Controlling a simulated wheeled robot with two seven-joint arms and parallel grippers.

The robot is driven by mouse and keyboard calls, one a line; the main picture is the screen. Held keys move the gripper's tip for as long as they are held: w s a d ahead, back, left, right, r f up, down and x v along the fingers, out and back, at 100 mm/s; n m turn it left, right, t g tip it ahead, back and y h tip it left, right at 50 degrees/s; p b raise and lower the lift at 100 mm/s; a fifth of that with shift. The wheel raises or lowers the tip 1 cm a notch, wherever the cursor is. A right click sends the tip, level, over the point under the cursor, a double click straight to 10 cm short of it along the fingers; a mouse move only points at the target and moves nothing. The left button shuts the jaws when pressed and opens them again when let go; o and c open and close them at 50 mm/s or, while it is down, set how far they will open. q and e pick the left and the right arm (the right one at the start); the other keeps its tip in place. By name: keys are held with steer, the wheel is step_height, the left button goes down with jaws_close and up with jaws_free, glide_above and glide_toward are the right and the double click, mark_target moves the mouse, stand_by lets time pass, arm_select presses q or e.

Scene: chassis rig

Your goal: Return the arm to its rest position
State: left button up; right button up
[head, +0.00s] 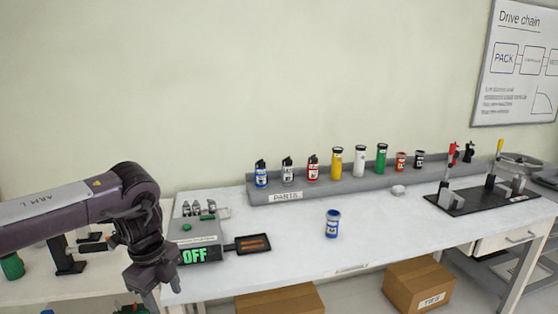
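My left arm, marked ARM L, reaches in from the left edge. Its gripper (163,290) hangs pointing down in front of the table's left end, beside the grey box with the green OFF display (195,255). Its two fingers look apart, with nothing seen between them. The lower finger comes close to the bottom edge of the picture. My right arm and gripper are not in view.
A blue canister (333,224) stands alone on the white table (290,265). Several canisters and bottles line the grey PARTS rack (320,187). A dark tray (253,243) adjoins the box. A black-based fixture (480,197) stands right. Cardboard boxes (419,287) sit below.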

arm_select(q)
steer(key=w+d+f+t+h, duration=0.1)
steer(key=w+d+f+h, duration=0.15)
steer(key=d+f, duration=0.6)
steer(key=w+d+f+t+h, duration=0.15)
steer(key=d+f+h, duration=0.35)
steer(key=d, duration=0.7)
step_height(320, 180, down, 16)
steer(key=s+d+n+t, duration=0.1)
steer(key=d+n+t, duration=0.15)
steer(key=n, duration=0.45)
steer(key=s+a+f+n+y, duration=0.2)
steer(key=s+a+f+n, duration=0.3)
steer(key=s+f, duration=0.5)
steer(key=s+a+f+n+y, duration=0.2)
steer(key=s+a+f+n, duration=0.2)
steer(key=s+a+f, duration=0.65)
steer(key=s+a+f+n+g+y, duration=0.1)
steer(key=s+f, duration=0.3)
steer(key=s, duration=0.5)
steer(key=s+a+f+n+g+y, duration=0.1)
steer(key=s+a+f+y, duration=0.1)
steer(key=s, duration=0.7)
steer(key=s+a+f+n+g+y, duration=0.1)
steer(key=s+a+f+n+g, duration=0.1)
steer(key=s+f, duration=0.4)
steer(key=s+a, duration=0.1)
steer(key=s, duration=0.3)
steer(key=shift+a, duration=0.1)
